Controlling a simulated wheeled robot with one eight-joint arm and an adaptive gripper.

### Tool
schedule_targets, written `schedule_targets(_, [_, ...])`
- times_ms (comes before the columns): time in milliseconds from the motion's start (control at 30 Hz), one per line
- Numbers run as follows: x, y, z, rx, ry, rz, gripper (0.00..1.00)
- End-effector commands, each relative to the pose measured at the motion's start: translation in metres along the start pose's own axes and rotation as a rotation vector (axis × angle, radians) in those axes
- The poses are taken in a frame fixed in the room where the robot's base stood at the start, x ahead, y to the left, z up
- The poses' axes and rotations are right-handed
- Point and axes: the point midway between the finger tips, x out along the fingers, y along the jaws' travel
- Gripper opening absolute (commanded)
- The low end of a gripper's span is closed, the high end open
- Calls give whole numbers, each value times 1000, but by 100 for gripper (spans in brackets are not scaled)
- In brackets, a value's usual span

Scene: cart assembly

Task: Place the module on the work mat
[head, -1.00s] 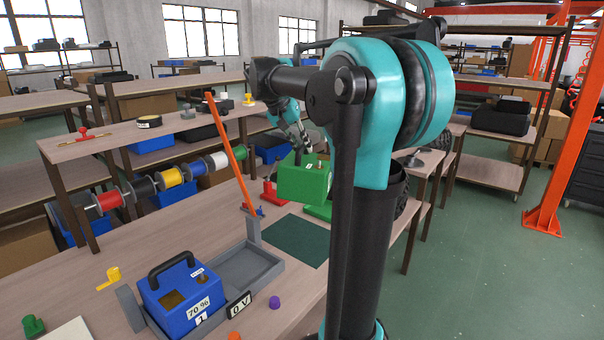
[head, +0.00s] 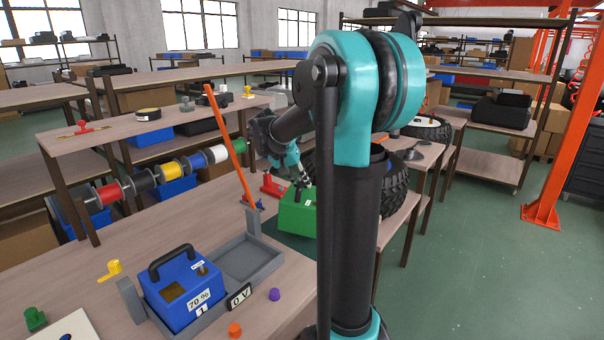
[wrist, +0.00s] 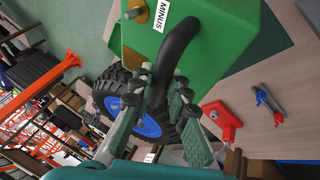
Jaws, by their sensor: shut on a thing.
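The green module (head: 296,215) is a box with a black handle (wrist: 178,45), a brass terminal and a MINUS label. My gripper (head: 304,184) is shut on its handle, from above; the fingers (wrist: 158,90) also show in the wrist view. The dark green work mat (head: 290,243) lies flat on the table, mostly hidden behind the module and my arm. The module is over the mat or low against it; I cannot tell if they touch. A strip of mat shows beside the module in the wrist view (wrist: 272,38).
A blue module (head: 182,288) labelled 70 % sits in the left part of a grey tray (head: 262,262); the right part is empty. An orange lever (head: 228,140) stands at the tray's back corner. A red clamp (wrist: 222,120) stands near the mat. Purple and orange knobs lie in front.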

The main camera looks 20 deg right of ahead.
Motion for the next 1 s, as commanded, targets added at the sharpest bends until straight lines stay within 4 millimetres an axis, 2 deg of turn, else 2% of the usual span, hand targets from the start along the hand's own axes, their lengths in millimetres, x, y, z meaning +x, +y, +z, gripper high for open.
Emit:
schedule_targets(167, [5,-2,1,0,2,2,0])
schedule_targets(500, [32,-13,12,0,2,2,0])
schedule_targets(800, [36,-14,15,0,0,2,0])
schedule_targets(833, [37,-16,16,1,-2,0,17])
schedule_targets(1000, [37,-15,16,1,-1,0,37])
